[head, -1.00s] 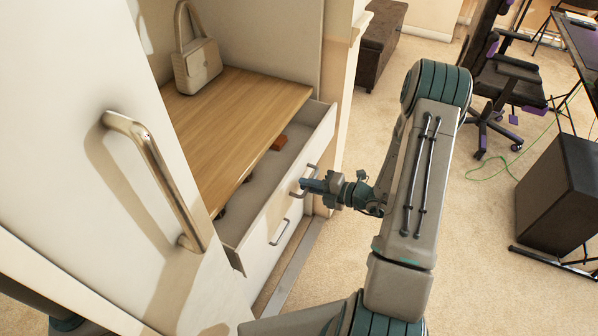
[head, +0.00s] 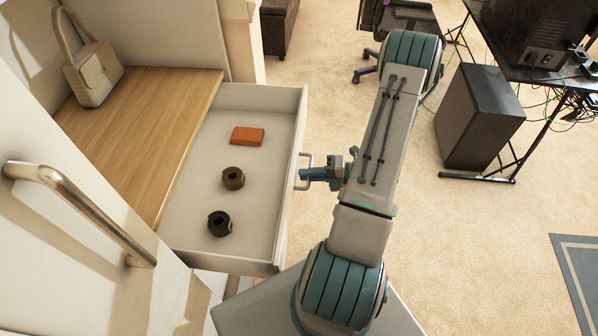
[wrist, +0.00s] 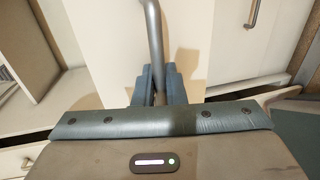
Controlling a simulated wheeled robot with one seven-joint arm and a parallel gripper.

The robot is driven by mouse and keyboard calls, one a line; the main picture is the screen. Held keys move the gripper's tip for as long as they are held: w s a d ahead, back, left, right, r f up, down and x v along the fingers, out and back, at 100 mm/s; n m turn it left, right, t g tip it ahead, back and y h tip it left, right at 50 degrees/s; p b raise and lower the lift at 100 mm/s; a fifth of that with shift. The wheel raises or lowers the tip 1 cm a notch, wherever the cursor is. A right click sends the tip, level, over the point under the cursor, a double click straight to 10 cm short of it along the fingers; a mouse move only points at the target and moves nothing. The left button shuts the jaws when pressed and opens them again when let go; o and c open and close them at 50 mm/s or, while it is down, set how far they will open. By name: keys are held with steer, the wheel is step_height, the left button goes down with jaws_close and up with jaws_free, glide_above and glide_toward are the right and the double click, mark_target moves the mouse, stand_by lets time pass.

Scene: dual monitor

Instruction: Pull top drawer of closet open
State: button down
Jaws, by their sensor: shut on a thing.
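The top drawer (head: 285,190) of the closet is pulled well out below the wooden shelf (head: 150,140) in the head view. Its front carries a metal handle (head: 305,172). My gripper (head: 308,174) is at that handle from the right side. In the wrist view, my gripper (wrist: 160,85) has its two blue fingers on either side of the handle bar (wrist: 153,40), shut on it. Inside the drawer lie an orange wallet-like item (head: 247,136), a brown rolled belt (head: 233,178) and a black rolled belt (head: 219,223).
A beige handbag (head: 93,73) stands on the shelf. An open closet door with a long handle (head: 80,210) is at the left. A dark box (head: 482,115) and a desk (head: 530,60) stand at the right.

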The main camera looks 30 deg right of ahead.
steer(key=shift+d, duration=0.15)
steer(key=c, duration=1.6)
jaws_free()
steer(key=shift+c, duration=0.2)
steer(key=v, duration=1.3)
steer(key=shift+s+d+b, duration=0.2)
steer(key=shift+d+b, duration=0.1)
steer(key=shift+d, duration=0.05)
steer(key=shift+a, duration=0.15)
